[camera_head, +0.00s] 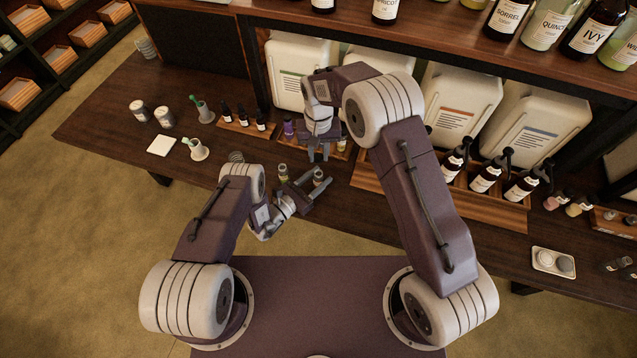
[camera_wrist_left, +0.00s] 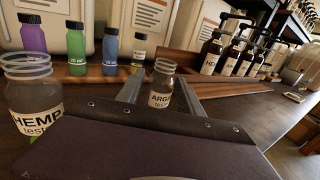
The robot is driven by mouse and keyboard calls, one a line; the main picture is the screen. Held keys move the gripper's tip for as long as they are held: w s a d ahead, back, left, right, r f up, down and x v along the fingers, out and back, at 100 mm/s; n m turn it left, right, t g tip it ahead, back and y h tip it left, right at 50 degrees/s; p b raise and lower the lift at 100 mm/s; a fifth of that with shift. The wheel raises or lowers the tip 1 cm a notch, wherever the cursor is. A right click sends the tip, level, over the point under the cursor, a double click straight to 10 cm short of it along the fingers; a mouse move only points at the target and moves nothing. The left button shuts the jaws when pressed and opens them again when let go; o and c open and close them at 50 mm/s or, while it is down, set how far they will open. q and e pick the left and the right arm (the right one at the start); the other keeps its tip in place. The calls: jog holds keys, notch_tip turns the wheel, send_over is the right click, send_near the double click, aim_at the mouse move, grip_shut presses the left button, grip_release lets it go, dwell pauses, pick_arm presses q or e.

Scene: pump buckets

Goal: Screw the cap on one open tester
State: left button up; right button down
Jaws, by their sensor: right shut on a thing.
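Two open glass testers stand on the wooden counter. The hemp tester (camera_head: 283,173) shows its bare threaded neck at the left of the left wrist view (camera_wrist_left: 35,100). The argan tester (camera_head: 318,178) is also capless, in the middle of the left wrist view (camera_wrist_left: 161,92). My left gripper (camera_head: 312,183) is open, low at the counter. Its fingers are on either side of the argan tester, with gaps visible. My right gripper (camera_head: 319,155) points down above and behind the testers. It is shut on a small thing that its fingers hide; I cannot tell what.
Behind stands a wooden tray with purple (camera_wrist_left: 33,35), green (camera_wrist_left: 76,45) and blue bottles. Dark pump bottles (camera_head: 487,177) fill a tray at right. Large white containers (camera_head: 460,105) line the back. A white square (camera_head: 161,146) and cups lie left. The counter's front edge is close.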

pick_arm(q)
grip_shut()
dwell(1.2)
